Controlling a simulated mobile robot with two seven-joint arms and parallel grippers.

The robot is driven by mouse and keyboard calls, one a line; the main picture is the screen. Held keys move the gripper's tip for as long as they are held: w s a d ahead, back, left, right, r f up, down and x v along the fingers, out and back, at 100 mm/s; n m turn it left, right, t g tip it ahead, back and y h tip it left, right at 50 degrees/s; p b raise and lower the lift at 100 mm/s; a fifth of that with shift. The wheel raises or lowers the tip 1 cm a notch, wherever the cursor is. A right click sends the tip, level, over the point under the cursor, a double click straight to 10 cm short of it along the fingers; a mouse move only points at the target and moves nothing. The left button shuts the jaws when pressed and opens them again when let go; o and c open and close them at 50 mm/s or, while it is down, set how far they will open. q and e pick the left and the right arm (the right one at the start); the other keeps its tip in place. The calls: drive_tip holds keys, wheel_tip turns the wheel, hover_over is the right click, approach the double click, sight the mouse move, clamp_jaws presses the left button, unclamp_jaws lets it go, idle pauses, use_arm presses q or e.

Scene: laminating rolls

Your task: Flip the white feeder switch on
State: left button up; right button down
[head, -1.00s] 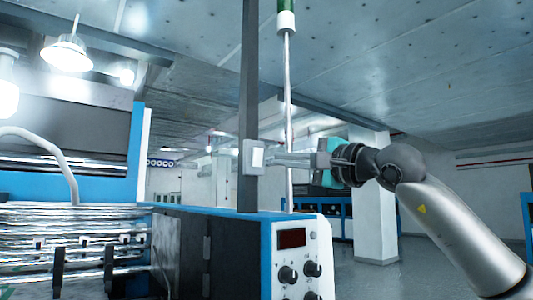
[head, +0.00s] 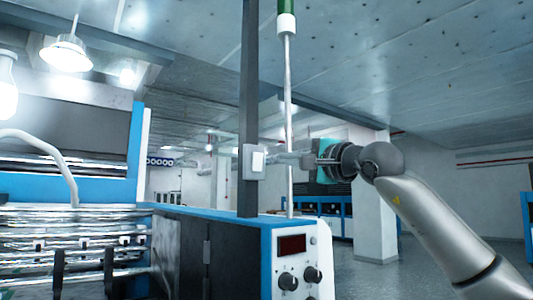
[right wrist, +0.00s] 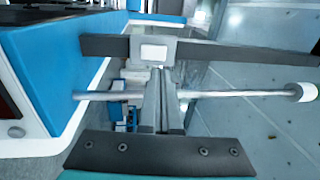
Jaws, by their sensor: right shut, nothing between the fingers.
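The white feeder switch (head: 257,161) sits in a light grey plate on a dark upright post, above the machine's control box. It also shows in the right wrist view (right wrist: 154,53), just beyond the fingertips. Whether its rocker is on or off is too small to tell. My right gripper (head: 275,160) is shut and empty, to the right of the switch and pointing left towards it. In the right wrist view its closed fingers (right wrist: 158,70) end close to the switch plate; I cannot tell whether they touch it. My left gripper is not in view.
A thin silver pole (head: 289,120) with a green and white top crosses the line of my right fingers. The blue control box (head: 297,260) with dark knobs stands below. The machine with rollers (head: 70,250) fills the left. Open floor lies at the right.

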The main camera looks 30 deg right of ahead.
sight(259, 156)
drive_tip(key=w+p, duration=0.1)
drive_tip(key=w, duration=0.1)
drive_tip(key=w+r, duration=0.1)
drive_tip(key=w, duration=0.2)
drive_tip(key=w+p, duration=0.1)
drive_tip(key=w, duration=0.2)
drive_tip(key=shift+w+a+r+p, duration=0.1)
drive_tip(key=shift+a+r+p, duration=0.05)
drive_tip(key=shift+a+p, duration=0.2)
drive_tip(key=p, duration=0.2)
drive_tip(key=shift+w+r+g+p, duration=0.15)
drive_tip(key=shift+r+g+p, duration=0.15)
drive_tip(key=shift+r, duration=0.1)
drive_tip(key=shift+f+b, duration=0.3)
drive_tip(key=shift+b, duration=0.1)
